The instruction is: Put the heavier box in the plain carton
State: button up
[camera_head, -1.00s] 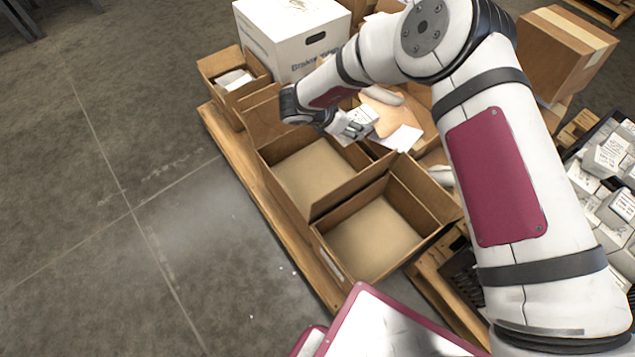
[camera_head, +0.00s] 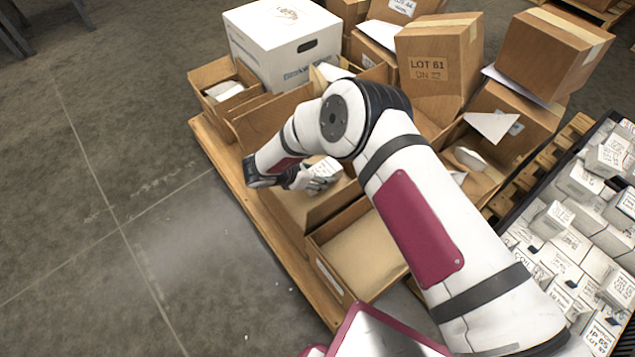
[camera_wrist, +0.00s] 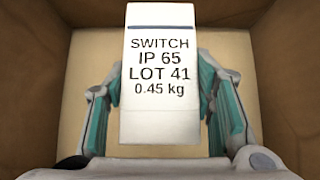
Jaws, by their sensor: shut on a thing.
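My gripper (camera_head: 312,180) is shut on a small white box (camera_head: 325,168). In the wrist view the box (camera_wrist: 163,80) reads "SWITCH IP 65 LOT 41 0.45 kg", and the finger pads of my gripper (camera_wrist: 163,115) flank it. The box is over an open brown carton (camera_wrist: 62,70), whose walls surround it in that view and whose visible floor is bare. In the head view this carton (camera_head: 290,205) is partly hidden by my arm. A second open carton (camera_head: 365,250) stands nearer, with a pale label on its outer side. I cannot pick out another box to compare weights.
Both cartons stand on a wooden pallet (camera_head: 275,255). A large white box (camera_head: 285,45) and a small open carton (camera_head: 205,75) stand behind. Closed brown boxes (camera_head: 437,60) are at back right. Many white boxes (camera_head: 575,225) fill a dark tray at right. The left floor is clear.

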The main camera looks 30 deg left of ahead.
jog(key=shift+f+b, duration=0.5)
jog(key=shift+f, duration=0.8)
jog(key=shift+f, duration=0.2)
jog(key=o, duration=1.6)
jog(key=shift+r, duration=0.25)
jog(key=p+v, duration=0.4)
jog(key=v, duration=0.8)
